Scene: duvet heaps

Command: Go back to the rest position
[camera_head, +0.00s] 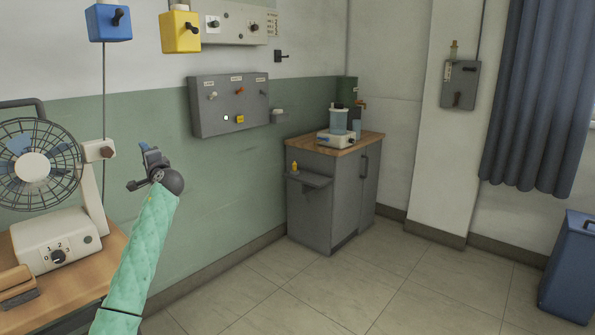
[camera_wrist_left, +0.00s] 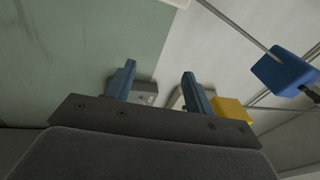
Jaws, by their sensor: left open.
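My left gripper (camera_head: 143,168) is raised in front of the green-and-white wall, at the end of my arm in a quilted green sleeve. It is to the right of the fan (camera_head: 32,165) and below the yellow switch box (camera_head: 180,33). In the left wrist view its two blue fingers (camera_wrist_left: 162,88) stand apart with nothing between them. My right gripper is not in view.
A wooden table (camera_head: 85,269) with the fan is at the left. A grey wall panel (camera_head: 228,120) and a blue box (camera_head: 109,22) are on the wall. A grey cabinet (camera_head: 312,212) stands in the corner. A blue bin (camera_head: 572,270) is at the right. The tiled floor between is clear.

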